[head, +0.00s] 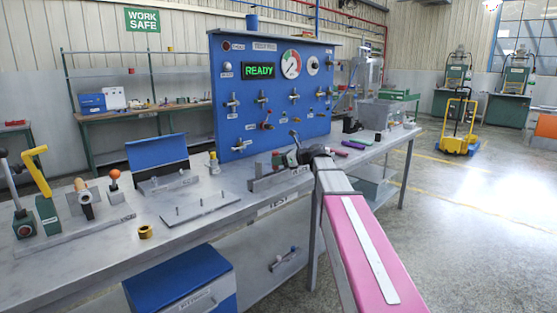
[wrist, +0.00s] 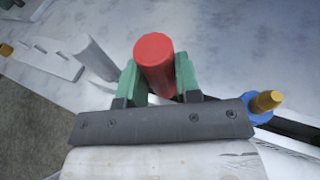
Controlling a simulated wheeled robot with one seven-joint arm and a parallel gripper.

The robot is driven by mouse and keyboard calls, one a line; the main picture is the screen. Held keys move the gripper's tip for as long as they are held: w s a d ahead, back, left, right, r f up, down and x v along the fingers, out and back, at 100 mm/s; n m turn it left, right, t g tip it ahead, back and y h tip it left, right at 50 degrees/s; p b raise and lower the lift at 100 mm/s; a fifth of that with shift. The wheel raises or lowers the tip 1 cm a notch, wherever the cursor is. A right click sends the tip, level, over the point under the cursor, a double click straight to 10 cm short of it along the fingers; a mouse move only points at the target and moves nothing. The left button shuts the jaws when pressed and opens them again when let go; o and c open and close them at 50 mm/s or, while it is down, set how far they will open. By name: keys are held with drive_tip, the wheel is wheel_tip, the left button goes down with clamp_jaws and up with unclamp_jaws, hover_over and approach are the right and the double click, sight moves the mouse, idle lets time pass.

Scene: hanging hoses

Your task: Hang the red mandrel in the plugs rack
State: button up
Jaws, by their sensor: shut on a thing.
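The red mandrel (wrist: 154,50) shows its round red end in the wrist view. My gripper (wrist: 157,80) is shut on it, with one green finger on each side. In the wrist view a grey upright piece (wrist: 97,58) stands left of the mandrel, and a yellow peg with a blue collar (wrist: 265,103) is to the right. The mandrel's lower part is hidden, so I cannot tell whether it touches the rack.
A flat plate with several pins (head: 200,208) and a brass ring (head: 145,232) lie left on the bench. A blue panel (head: 270,95) reading READY stands behind. Valves with handles (head: 48,212) fill the far left. Small coloured parts (head: 353,145) lie to the right.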

drive_tip(key=shift+f, duration=0.65)
drive_tip(key=o, duration=1.1)
drive_tip(key=v, duration=1.1)
drive_tip(key=shift+w, duration=0.1)
